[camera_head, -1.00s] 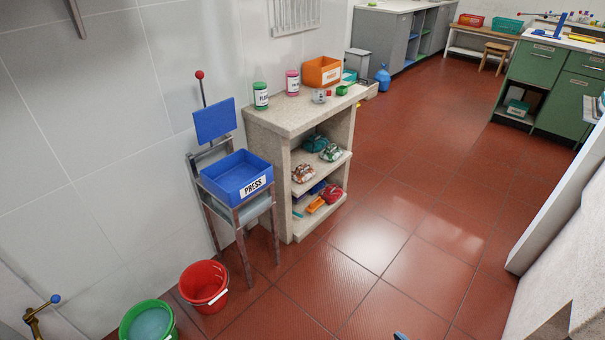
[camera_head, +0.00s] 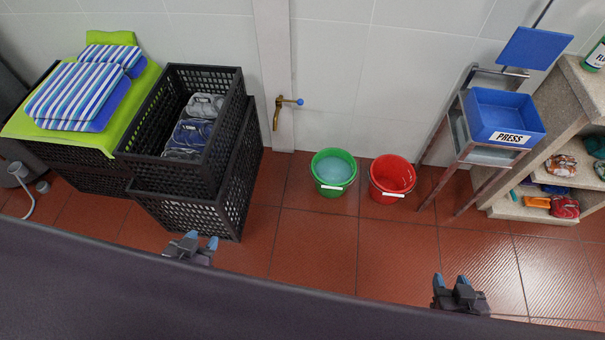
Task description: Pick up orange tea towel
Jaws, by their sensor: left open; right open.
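No orange tea towel can be made out for certain. A small orange item (camera_head: 537,202) lies on the bottom shelf of the stone shelf unit at the far right, beside a red bundle (camera_head: 565,207). It is too small to tell whether it is a towel. My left gripper (camera_head: 201,242) is open and empty at the lower left, in front of the black crates. My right gripper (camera_head: 450,283) is open and empty over the red floor at the lower right, below and left of the shelf unit.
Black crates (camera_head: 240,165) stand at the left, one holding folded grey and blue cloths. Striped cloths (camera_head: 75,92) lie on a lime-green cloth (camera_head: 128,108). A green bucket (camera_head: 334,188), red bucket (camera_head: 392,193) and blue PRESS tray (camera_head: 545,128) stand along the wall.

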